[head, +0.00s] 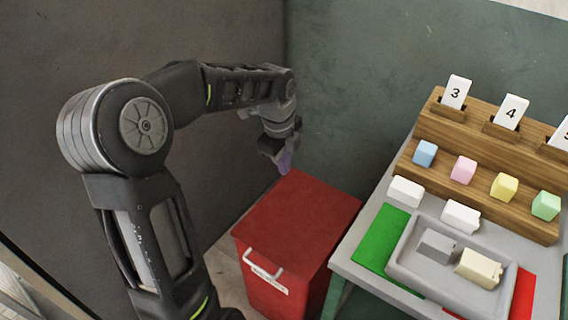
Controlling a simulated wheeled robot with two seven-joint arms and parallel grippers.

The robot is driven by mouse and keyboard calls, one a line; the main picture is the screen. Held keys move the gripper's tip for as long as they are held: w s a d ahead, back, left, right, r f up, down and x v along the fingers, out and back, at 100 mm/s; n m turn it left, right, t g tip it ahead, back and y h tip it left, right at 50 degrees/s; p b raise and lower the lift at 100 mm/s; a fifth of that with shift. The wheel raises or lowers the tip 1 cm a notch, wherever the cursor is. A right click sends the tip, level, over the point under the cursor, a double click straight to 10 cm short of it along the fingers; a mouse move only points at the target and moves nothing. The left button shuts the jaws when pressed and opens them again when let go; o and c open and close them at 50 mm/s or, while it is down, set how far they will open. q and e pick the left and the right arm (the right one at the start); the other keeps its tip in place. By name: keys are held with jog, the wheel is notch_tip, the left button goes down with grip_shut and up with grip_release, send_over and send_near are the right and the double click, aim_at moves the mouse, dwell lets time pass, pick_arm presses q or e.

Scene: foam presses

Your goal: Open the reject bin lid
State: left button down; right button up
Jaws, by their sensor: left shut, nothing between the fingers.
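The red reject bin (272,287) stands on the floor left of the table. Its red lid (302,218) lies flat and closed on top. My left arm reaches in from the left, and my left gripper (284,165) is shut and empty, pointing down at the far edge of the lid. I cannot tell whether its tips touch the lid. My right gripper is out of view.
A grey table (354,272) stands right of the bin. It holds a grey tray (400,262) with two blocks, green and red mats, white blocks, and a wooden rack (420,175) with coloured blocks and number cards. Dark walls close in behind the bin.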

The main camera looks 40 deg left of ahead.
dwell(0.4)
pick_arm(q)
jog(key=c, duration=1.5)
grip_release()
jog(key=shift+o, duration=0.2)
jog(key=shift+r, duration=0.1)
notch_tip(320, 180, up, 8)
jog(key=s, duration=0.1)
jog(key=shift+f+b, duration=0.2)
jog(key=shift+b, duration=0.1)
jog(key=shift+c, duration=0.4)
